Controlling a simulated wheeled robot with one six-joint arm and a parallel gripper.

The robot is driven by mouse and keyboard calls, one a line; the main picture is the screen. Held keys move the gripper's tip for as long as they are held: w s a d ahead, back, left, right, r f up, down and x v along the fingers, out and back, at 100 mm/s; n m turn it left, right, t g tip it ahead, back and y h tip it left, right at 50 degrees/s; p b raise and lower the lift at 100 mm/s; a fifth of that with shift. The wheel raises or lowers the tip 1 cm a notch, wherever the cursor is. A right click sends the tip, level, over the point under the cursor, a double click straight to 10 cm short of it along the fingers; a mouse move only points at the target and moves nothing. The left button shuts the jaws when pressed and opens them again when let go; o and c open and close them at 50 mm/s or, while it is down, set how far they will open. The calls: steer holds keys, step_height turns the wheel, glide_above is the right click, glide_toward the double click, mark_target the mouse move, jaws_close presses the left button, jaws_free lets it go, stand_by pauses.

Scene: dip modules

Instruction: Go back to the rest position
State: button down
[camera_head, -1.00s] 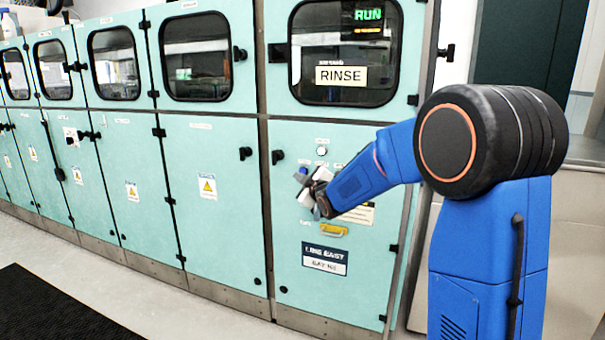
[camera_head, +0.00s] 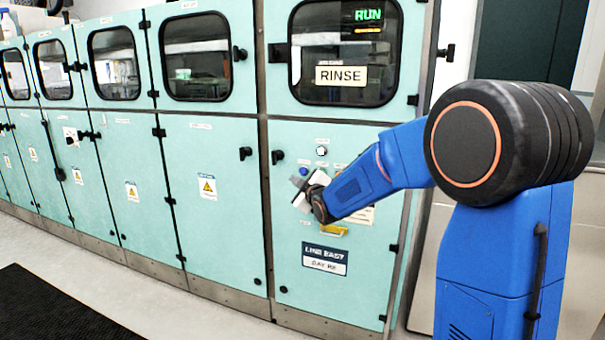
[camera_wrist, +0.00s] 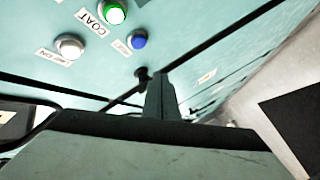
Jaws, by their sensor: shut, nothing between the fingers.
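My gripper (camera_head: 302,192) is at the end of my blue arm, in front of the teal cabinet panel (camera_head: 285,240) under the RINSE window. It is shut and empty. In the wrist view, the gripper (camera_wrist: 160,95) shows as a dark narrow shape below the panel's buttons. A blue button (camera_wrist: 138,40), a green-ringed button (camera_wrist: 114,13) and a white button (camera_wrist: 70,46) are near it there, apart from the fingers.
A row of teal cabinets (camera_head: 100,175) runs to the left. A yellow handle (camera_head: 334,230) sits just below my gripper. A black mat (camera_head: 50,310) lies on the clear pale floor at the lower left.

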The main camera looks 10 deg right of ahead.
steer(key=shift+s, duration=0.1)
steer(key=s+d+f+m+g+h, duration=0.1)
steer(key=s+f+m+g, duration=0.3)
steer(key=s, duration=1.4)
steer(key=s+d+f+m+g+h, duration=0.1)
steer(key=s+d+f+m+g, duration=0.2)
steer(key=s, duration=1.5)
steer(key=s+d+f+m+g+h, duration=0.1)
steer(key=s+d+f+m+g, duration=0.2)
steer(key=s, duration=1.5)
step_height(320, 180, down, 2)
steer(key=shift+m+g, duration=0.9)
steer(key=shift+g, duration=0.2)
